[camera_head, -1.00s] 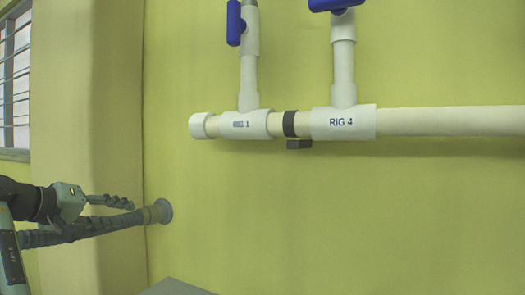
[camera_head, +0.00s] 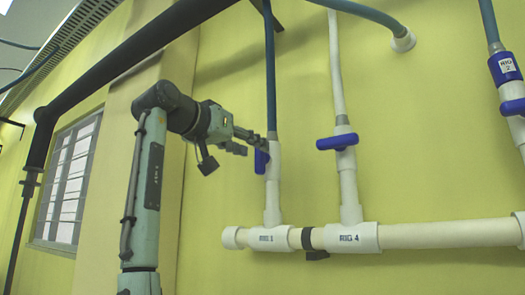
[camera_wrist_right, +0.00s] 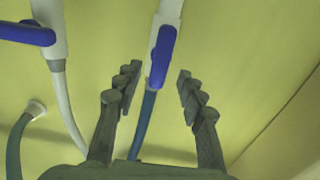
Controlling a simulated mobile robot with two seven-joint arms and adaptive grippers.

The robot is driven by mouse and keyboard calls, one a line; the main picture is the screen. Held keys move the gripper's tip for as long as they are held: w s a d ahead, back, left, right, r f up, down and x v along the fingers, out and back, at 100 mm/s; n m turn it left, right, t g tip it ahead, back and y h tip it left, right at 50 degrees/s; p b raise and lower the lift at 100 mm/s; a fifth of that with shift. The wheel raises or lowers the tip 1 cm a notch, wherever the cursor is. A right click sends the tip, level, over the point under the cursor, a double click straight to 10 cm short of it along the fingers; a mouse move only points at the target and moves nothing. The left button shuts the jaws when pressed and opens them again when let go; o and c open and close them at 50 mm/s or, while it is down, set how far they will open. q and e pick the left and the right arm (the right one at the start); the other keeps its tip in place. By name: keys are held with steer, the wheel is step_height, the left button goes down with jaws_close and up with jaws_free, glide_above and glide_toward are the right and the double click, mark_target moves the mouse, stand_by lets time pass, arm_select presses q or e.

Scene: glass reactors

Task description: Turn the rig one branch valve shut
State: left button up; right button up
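The rig one branch valve has a blue lever handle (camera_head: 261,160) on the white branch above the tee labelled RIG 1 (camera_head: 266,239). The handle lies along the pipe. My right gripper (camera_head: 250,141) is just left of the handle in the head view, with its fingers spread. In the right wrist view the open fingers of my right gripper (camera_wrist_right: 155,82) frame the same blue handle (camera_wrist_right: 161,54), which lies between and beyond their tips. I cannot tell whether a finger touches it. My left gripper is not in view.
The RIG 4 valve handle (camera_head: 337,142), set across its pipe, is close on the right; it also shows in the right wrist view (camera_wrist_right: 27,34). A RIG 2 valve (camera_head: 505,69) is at the far right. A dark thick pipe (camera_head: 130,62) runs overhead at the left.

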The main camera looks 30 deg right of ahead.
mark_target(260, 175)
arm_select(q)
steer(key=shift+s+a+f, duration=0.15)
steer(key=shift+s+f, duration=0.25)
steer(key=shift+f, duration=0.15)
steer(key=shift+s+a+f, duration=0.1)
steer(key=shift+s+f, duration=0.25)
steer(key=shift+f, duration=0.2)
arm_select(e)
steer(key=shift+x, duration=2.2)
steer(key=shift+c, duration=0.5)
jaws_close()
